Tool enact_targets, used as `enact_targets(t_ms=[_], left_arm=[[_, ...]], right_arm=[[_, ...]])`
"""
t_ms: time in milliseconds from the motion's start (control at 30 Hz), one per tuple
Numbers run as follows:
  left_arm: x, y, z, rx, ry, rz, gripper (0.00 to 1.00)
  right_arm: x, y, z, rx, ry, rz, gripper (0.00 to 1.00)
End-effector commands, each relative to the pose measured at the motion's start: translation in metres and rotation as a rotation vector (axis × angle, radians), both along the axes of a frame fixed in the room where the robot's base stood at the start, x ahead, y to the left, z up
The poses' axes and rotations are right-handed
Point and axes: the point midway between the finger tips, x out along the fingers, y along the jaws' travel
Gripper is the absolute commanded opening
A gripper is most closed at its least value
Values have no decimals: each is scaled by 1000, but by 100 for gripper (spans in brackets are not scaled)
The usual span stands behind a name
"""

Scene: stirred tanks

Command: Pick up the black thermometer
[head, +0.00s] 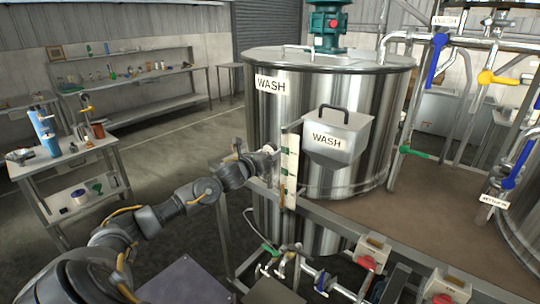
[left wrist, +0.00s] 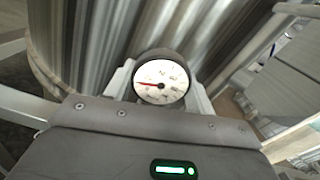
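The black thermometer (left wrist: 161,82) has a round white dial with a red needle and a dark rim. In the left wrist view it sits between the two pale fingers of my left gripper (left wrist: 162,86), which press close on both sides with no clear gap. In the head view my left gripper (head: 264,151) is beside the steel WASH tank (head: 275,115), near the white strip on its front. The thermometer is small and partly hidden there. I cannot tell whether its back still touches anything. My right gripper is in neither view.
A metal WASH box (head: 338,150) hangs on the tank's front. A railing (head: 345,235) with pipes and red valves runs below. Yellow and blue valve handles are at right. A bench (head: 65,155) with several items stands at left, with open floor between.

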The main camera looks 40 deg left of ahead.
Motion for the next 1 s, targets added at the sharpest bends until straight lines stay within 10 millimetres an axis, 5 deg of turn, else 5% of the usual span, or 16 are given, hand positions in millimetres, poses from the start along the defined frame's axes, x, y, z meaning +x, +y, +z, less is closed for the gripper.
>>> enact_targets(t_ms=[133, 567, 1000], left_arm=[[0, 0, 0, 0, -1, 0, 30], [0, 0, 12, 2, -3, 0, 30], [0, 1, 89, 2, -7, 1, 30]], right_arm=[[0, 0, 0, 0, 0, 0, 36], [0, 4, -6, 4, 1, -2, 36], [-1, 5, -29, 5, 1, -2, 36]])
